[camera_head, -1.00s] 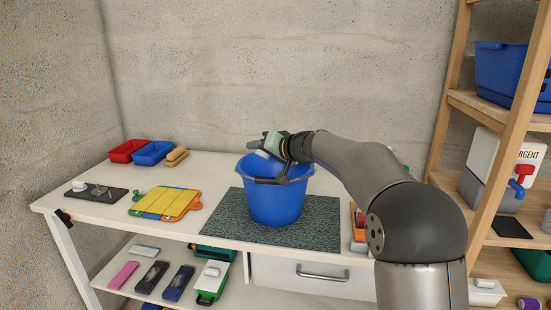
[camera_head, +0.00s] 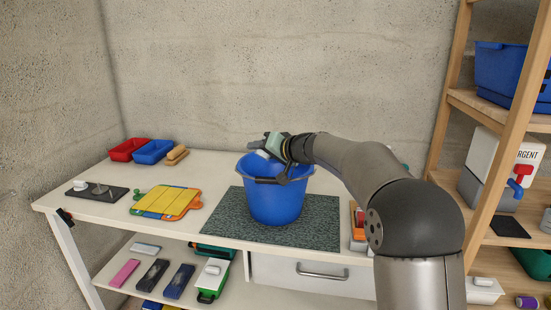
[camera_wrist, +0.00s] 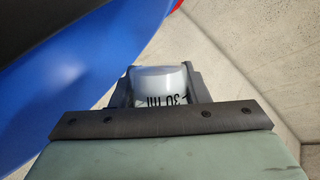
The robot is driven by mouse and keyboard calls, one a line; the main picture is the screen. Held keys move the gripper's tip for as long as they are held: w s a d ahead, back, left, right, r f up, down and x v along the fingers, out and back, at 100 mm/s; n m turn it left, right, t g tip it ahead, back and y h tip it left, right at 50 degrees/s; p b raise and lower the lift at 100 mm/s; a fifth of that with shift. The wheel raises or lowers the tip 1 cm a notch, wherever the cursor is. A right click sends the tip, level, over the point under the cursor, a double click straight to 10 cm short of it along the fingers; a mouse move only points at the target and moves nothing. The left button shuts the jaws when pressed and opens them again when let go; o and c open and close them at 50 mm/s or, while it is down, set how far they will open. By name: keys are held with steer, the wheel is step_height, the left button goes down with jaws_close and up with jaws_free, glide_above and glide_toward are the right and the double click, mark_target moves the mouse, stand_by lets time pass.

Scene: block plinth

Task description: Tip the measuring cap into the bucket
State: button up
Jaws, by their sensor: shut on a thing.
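The blue bucket (camera_head: 275,200) stands upright on a dark speckled mat (camera_head: 228,222) on the white table. My gripper (camera_head: 266,147) is over the bucket's mouth, turned on its side. In the wrist view my gripper (camera_wrist: 160,88) is shut on the measuring cap (camera_wrist: 158,76), a whitish translucent cup with black markings reading "30 ml". The wrist view is strongly tilted, and the blue bucket wall (camera_wrist: 95,80) fills its left side. The inside of the cap cannot be seen. The cap is small and mostly hidden by the gripper in the head view.
A yellow and orange board (camera_head: 165,202), a dark tray (camera_head: 98,193), and red (camera_head: 127,149) and blue (camera_head: 153,151) bins stand left. An orange item (camera_head: 358,225) is right of the mat. A wooden shelf with a detergent container (camera_head: 508,165) stands at right.

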steer(key=shift+f+p, duration=0.1)
steer(key=shift+p, duration=0.4)
stand_by(0.4)
steer(key=shift+r+m+g+y+p, duration=0.15)
steer(key=shift+r+m+y+p, duration=0.35)
steer(key=shift+p, duration=1.65)
steer(key=shift+r+m+g+y+p, duration=0.2)
steer(key=shift+m+p, duration=0.65)
steer(key=shift+p, duration=1.3)
steer(key=shift+r+m+g+y+p, duration=0.15)
steer(key=shift+r+m+y+p, duration=0.35)
steer(key=shift+p, duration=1.65)
stand_by(0.7)
